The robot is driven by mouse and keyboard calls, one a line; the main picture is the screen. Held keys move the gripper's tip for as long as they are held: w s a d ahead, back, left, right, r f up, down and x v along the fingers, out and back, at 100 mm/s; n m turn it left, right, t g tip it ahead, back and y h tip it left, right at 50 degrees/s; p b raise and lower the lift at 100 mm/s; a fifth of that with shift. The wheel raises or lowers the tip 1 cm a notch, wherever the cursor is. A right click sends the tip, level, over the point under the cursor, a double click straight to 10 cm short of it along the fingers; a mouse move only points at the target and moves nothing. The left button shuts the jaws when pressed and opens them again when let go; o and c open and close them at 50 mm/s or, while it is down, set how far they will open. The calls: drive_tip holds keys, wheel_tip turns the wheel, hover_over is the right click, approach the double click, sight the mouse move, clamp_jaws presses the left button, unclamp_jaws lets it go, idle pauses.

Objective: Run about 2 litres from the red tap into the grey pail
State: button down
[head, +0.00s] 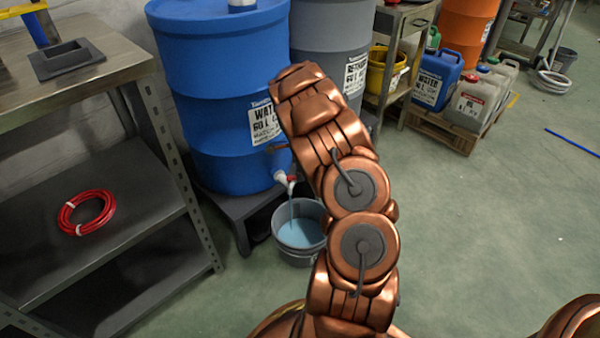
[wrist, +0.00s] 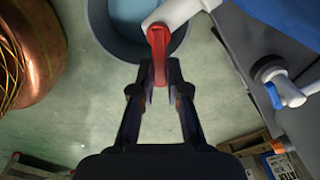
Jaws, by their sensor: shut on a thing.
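The red tap (head: 284,178) sticks out low on the blue drum (head: 225,95), its white spout over the grey pail (head: 297,259). A thin stream runs from the spout into the pail, and pale blue water (head: 298,233) lies inside it. In the wrist view the red lever (wrist: 158,48) is between the fingertips of my gripper (wrist: 158,75), which is shut on it. The white tap body (wrist: 180,12) and the pail rim (wrist: 98,32) show beyond. My arm hides the gripper in the head view. The exact water level cannot be read.
A grey drum (head: 330,38) stands right of the blue one. A second tap with a blue lever (wrist: 274,95) shows in the wrist view. A metal shelf (head: 110,225) with a red hose coil (head: 86,212) stands at left.

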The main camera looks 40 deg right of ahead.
drive_tip(key=shift+w+d+r+n+p, duration=0.15)
drive_tip(key=shift+w+n+p, duration=0.2)
drive_tip(key=shift+n+p, duration=0.85)
drive_tip(key=shift+w+d+f+n+p, duration=0.15)
drive_tip(key=shift+w+n+p, duration=0.25)
drive_tip(key=shift+n+p, duration=0.8)
drive_tip(key=shift+w+d+r+n+p, duration=0.15)
drive_tip(key=shift+w+n+p, duration=0.2)
drive_tip(key=shift+n+p, duration=0.8)
drive_tip(key=shift+n+b, duration=0.3)
drive_tip(key=shift+n, duration=0.15)
drive_tip(key=c, duration=1.2)
unclamp_jaws()
drive_tip(key=shift+o, duration=0.2)
wheel_tip(320, 180, up, 12)
